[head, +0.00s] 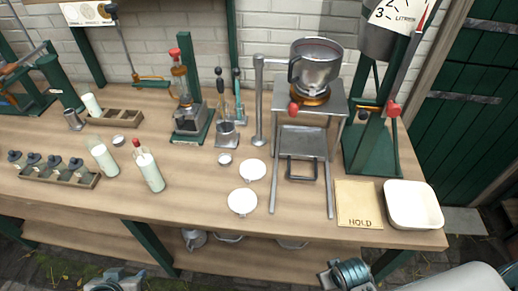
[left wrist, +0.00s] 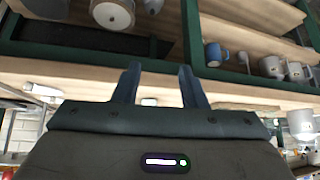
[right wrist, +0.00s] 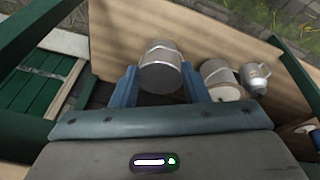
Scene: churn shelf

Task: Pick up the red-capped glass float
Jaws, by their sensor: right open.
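A red cap (head: 136,143) shows at the mouth of a milk-filled glass bottle (head: 150,172) on the left half of the bench; whether it tops a float standing inside cannot be told. The bottle seems slightly tilted by perspective. My left gripper (head: 118,282) is low at the bottom edge, in front of the bench and well short of the bottle. In the left wrist view its fingers (left wrist: 160,85) are apart and empty. My right gripper (right wrist: 159,85) is open, facing metal cans (right wrist: 160,70) on the lower shelf; nothing is held.
A second milk bottle (head: 103,157) stands just left. A bottle rack (head: 58,178), a wooden crate (head: 115,117) and a red-knobbed glass churn (head: 184,90) are nearby. White saucers (head: 242,201), a metal stand (head: 305,140), a HOLD board (head: 359,204) and a white tub (head: 412,205) lie right.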

